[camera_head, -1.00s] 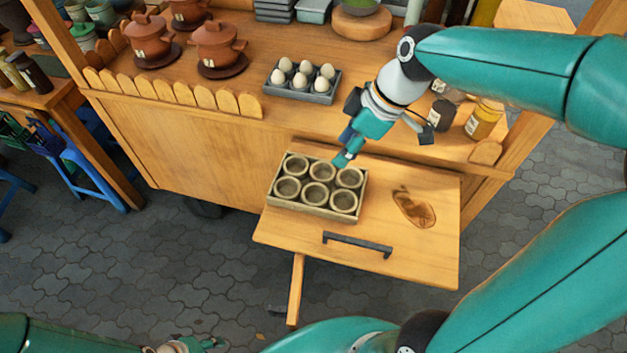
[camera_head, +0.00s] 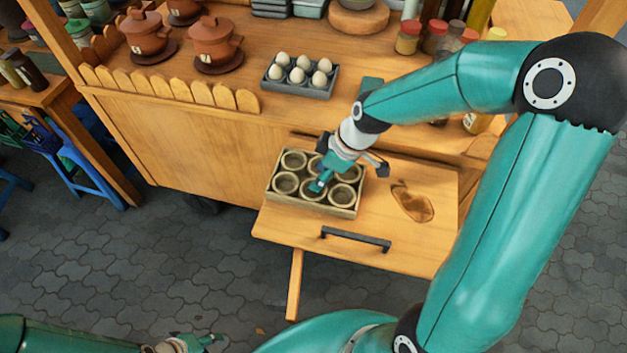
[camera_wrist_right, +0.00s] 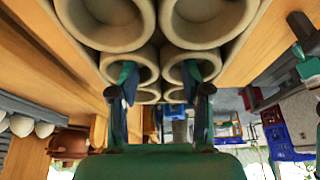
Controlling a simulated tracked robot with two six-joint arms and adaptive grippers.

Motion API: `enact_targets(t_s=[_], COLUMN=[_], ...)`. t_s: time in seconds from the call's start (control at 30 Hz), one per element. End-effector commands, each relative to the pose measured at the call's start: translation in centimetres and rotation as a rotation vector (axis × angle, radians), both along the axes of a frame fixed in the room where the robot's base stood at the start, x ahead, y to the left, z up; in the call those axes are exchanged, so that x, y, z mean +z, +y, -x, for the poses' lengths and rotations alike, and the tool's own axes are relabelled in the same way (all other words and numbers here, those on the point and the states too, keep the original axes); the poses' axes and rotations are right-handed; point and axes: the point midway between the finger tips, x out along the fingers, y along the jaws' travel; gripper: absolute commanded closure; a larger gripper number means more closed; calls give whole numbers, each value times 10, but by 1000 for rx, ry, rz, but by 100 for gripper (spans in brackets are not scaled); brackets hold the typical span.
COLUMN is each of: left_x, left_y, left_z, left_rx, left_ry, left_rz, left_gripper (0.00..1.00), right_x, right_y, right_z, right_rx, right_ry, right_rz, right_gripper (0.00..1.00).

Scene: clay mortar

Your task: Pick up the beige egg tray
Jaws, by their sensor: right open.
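The beige egg tray (camera_head: 308,207), a box with several round cups, sits on the pull-out wooden board in the head view. Its cups look empty where they show. My right gripper (camera_head: 319,184) is over the middle of the tray, pointing down, and covers part of the cups. In the right wrist view the open fingers (camera_wrist_right: 160,80) stand apart in front of the cups (camera_wrist_right: 119,78). I cannot tell if they touch the tray. My left gripper (camera_head: 196,344) is small and partly cut off at the bottom edge; its jaw state is unclear.
A grey tray (camera_head: 298,91) with several white eggs stands on the counter behind. Brown clay pots (camera_head: 214,42) are at back left, jars (camera_head: 435,36) at back right. The board has a black handle (camera_head: 355,239) and a brown stain (camera_head: 412,203) right of the beige tray.

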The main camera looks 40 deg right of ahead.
Motion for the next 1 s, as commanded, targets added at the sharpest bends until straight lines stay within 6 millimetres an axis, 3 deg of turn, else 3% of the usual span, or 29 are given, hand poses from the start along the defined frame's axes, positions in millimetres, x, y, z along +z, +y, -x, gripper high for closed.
enact_targets(t_s=[0.33,0.6,1.0], left_x=[0,0,0], left_y=[0,0,0], left_z=[0,0,0], left_rx=[0,0,0], left_ry=[0,0,0], left_rz=[0,0,0], left_gripper=[60,60,60], right_x=[-9,-8,-7], right_y=[2,2,2], right_z=[-3,-2,-3], right_rx=[0,0,1], right_ry=[-2,-1,-2], right_rz=[-1,0,0], right_gripper=[54,99,100])
